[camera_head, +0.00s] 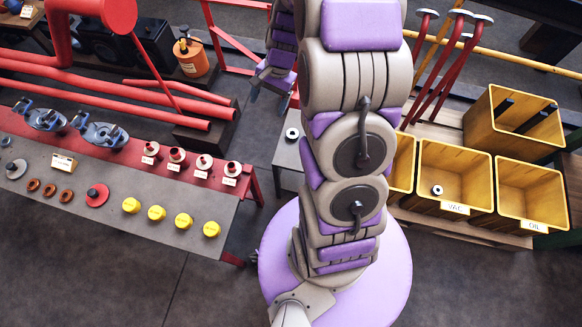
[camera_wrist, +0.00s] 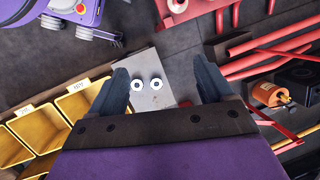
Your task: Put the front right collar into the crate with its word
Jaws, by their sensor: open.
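Two white ring-shaped collars with dark centres, a left one (camera_wrist: 137,86) and a right one (camera_wrist: 156,84), sit on a pale grey stand (camera_wrist: 150,62) in the wrist view. In the head view one collar (camera_head: 292,133) shows on this stand (camera_head: 287,155); my arm hides part of it. I cannot tell which is the front right one, and no word is readable on them. The VAC crate (camera_head: 454,163) holds a similar ring (camera_head: 437,190). The OIL crate (camera_head: 531,175) looks empty. My gripper (camera_wrist: 160,66) is open and empty, apart from the collars; it also shows in the head view (camera_head: 270,96).
A third yellow crate (camera_head: 403,165) is partly hidden behind my arm. Another yellow crate (camera_head: 512,120) stands behind. At left, a workbench (camera_head: 130,240) carries yellow caps, tagged fittings and clamps. Red pipes (camera_head: 110,90) and an orange can (camera_head: 190,57) lie beyond.

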